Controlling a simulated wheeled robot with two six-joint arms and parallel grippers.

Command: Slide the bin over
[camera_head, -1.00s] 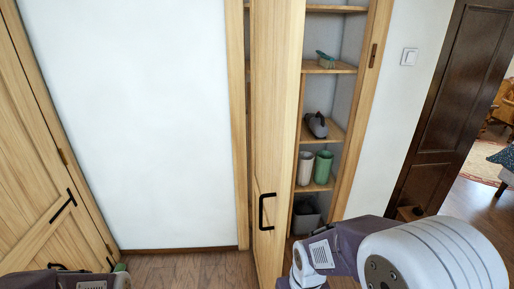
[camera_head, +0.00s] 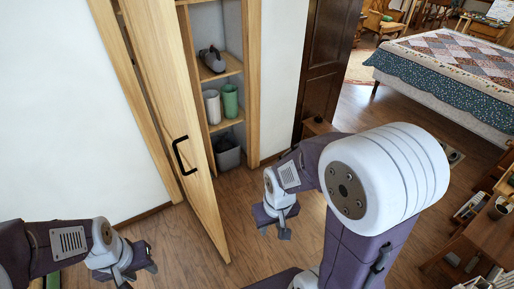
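A grey bin (camera_head: 228,155) stands on the floor of the closet, under the lowest shelf; the door edge and closet frame flank it. My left gripper (camera_head: 138,270) is at the lower left, left of the open closet door, empty and with its fingers apart. My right gripper (camera_head: 274,232) is in front of the closet, below and to the right of the bin, pointing down over the floor. It looks open and empty and touches nothing.
The closet door (camera_head: 175,100) with a black handle (camera_head: 183,156) stands open left of the bin. Above the bin, shelves hold a white cup (camera_head: 212,106), a green cup (camera_head: 230,100) and a grey object (camera_head: 212,60). A bed (camera_head: 450,70) is far right. Wooden floor (camera_head: 245,195) before the closet is clear.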

